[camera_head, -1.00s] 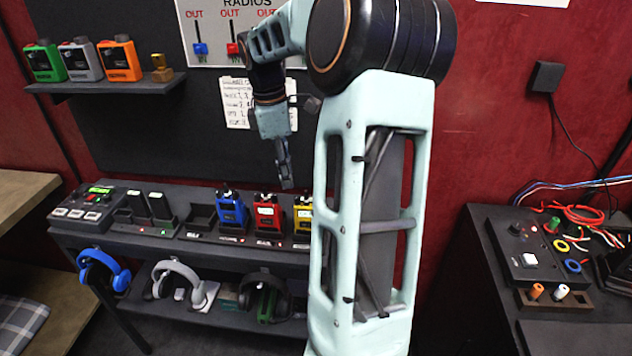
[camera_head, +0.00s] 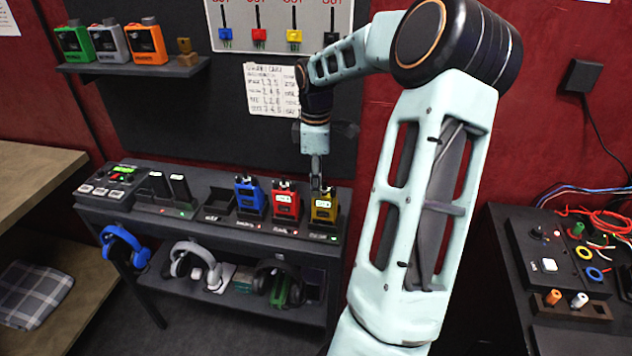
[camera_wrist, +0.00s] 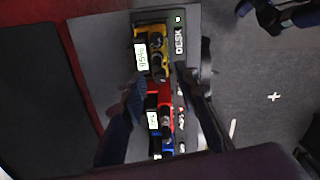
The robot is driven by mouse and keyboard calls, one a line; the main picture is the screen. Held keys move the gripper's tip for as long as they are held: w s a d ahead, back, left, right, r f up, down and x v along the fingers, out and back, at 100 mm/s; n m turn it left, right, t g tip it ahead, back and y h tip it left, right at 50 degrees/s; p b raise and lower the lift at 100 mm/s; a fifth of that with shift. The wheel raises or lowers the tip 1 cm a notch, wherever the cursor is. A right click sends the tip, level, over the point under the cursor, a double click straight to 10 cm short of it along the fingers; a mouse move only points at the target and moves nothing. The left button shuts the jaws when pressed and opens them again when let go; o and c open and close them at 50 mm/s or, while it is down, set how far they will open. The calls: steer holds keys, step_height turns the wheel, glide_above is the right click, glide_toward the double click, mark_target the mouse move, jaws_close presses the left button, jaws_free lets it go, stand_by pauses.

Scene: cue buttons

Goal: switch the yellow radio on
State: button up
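The yellow radio (camera_head: 324,212) stands upright in the right end slot of the dark charging rack, with knobs on top. In the wrist view the yellow radio (camera_wrist: 162,32) is at the top, with a small lit display on it. My gripper (camera_head: 316,186) points down just above the yellow radio and partly overlaps it. In the wrist view my gripper (camera_wrist: 163,82) has its two fingers apart with nothing held between them. The fingertips lie beside the gap between the yellow radio and the red radio (camera_wrist: 164,97). I cannot tell whether they touch anything.
The red radio (camera_head: 286,207) and blue radio (camera_head: 250,205) stand left of the yellow one. An empty slot (camera_head: 216,203) is further left. A wall board (camera_head: 277,40) carries coloured tags. A desk (camera_head: 505,250) with cables is at right.

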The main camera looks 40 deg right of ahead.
steer(key=shift+f, duration=0.2)
jaws_close()
steer(key=shift+m, duration=1.6)
